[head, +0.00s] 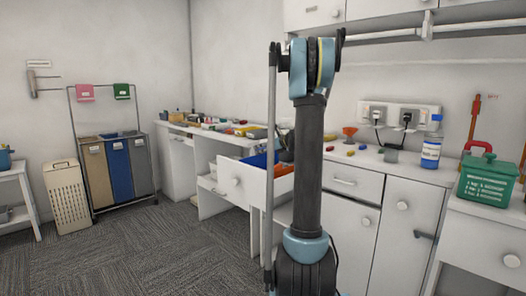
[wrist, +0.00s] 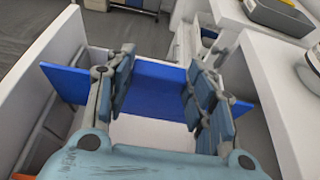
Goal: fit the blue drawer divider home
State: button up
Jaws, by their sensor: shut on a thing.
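The blue drawer divider (wrist: 158,88) is a flat panel lying across the open white drawer (wrist: 52,52) in the wrist view. My gripper (wrist: 158,64) is shut on the divider, with a finger to each side of its middle. The divider's two ends show beyond the fingers, near the drawer's side walls. I cannot tell whether its ends sit in slots or its lower edge touches the drawer floor. In the head view the drawer (head: 238,184) is pulled out, and blue (head: 262,160) shows inside it.
The white counter above carries several small items, a blue-labelled bottle (head: 431,150) and a green box (head: 487,180). A grey tray (wrist: 272,14) lies on the counter in the wrist view. Hampers (head: 118,170) stand at the left. The carpet in front is clear.

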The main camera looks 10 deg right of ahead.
jog(key=shift+f, duration=2.95)
jog(key=o, duration=1.6)
jog(key=shift+c, duration=0.2)
send_near(261, 160)
jog(key=v, duration=0.4)
jog(key=shift+a+r, duration=0.1)
jog(key=shift+s, duration=0.1)
